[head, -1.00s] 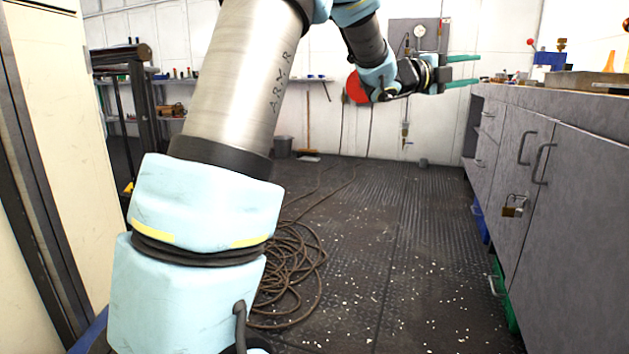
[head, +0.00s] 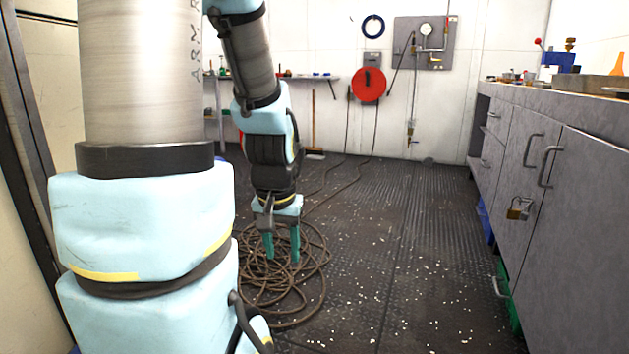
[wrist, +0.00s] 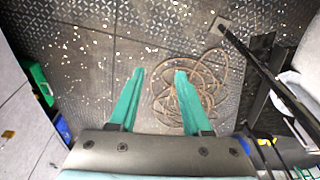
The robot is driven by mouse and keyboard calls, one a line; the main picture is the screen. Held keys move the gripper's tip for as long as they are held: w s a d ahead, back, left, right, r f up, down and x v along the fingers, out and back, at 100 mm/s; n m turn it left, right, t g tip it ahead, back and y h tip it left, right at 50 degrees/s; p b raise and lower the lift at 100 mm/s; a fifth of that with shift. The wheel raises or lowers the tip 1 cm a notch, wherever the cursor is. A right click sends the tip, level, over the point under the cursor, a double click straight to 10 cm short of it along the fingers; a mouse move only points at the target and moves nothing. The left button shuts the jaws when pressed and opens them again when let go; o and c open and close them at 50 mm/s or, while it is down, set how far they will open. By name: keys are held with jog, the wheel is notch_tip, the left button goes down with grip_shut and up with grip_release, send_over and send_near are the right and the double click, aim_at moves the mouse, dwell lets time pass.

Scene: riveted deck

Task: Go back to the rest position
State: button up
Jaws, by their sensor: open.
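My gripper (head: 282,246) hangs from my folded arm in the head view, its green fingers pointing down and parted. Nothing is between the fingers. It is above the deck in front of the coiled rope, though its exact height is hard to judge. In the wrist view my gripper (wrist: 158,78) is also open and empty, with the riveted deck below it and the rope coil by the right finger. My large upper arm covers the left part of the head view.
A coiled brown rope (head: 300,312) lies on the deck (head: 410,250), which is strewn with white bits. A grey cabinet bench (head: 580,210) with a padlock (head: 518,209) runs along the right. A red reel (head: 368,86) hangs on the far wall. The middle deck is open.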

jog(key=w+p+v, duration=0.2)
jog(key=p+v, duration=1.6)
jog(key=p, duration=0.1)
jog(key=w+r+p+v, duration=0.1)
jog(key=w+p+v, duration=0.2)
jog(key=p+v, duration=1.6)
jog(key=shift+r+n+g, duration=0.15)
jog(key=shift+n+g, duration=0.25)
jog(key=shift+d, duration=0.2)
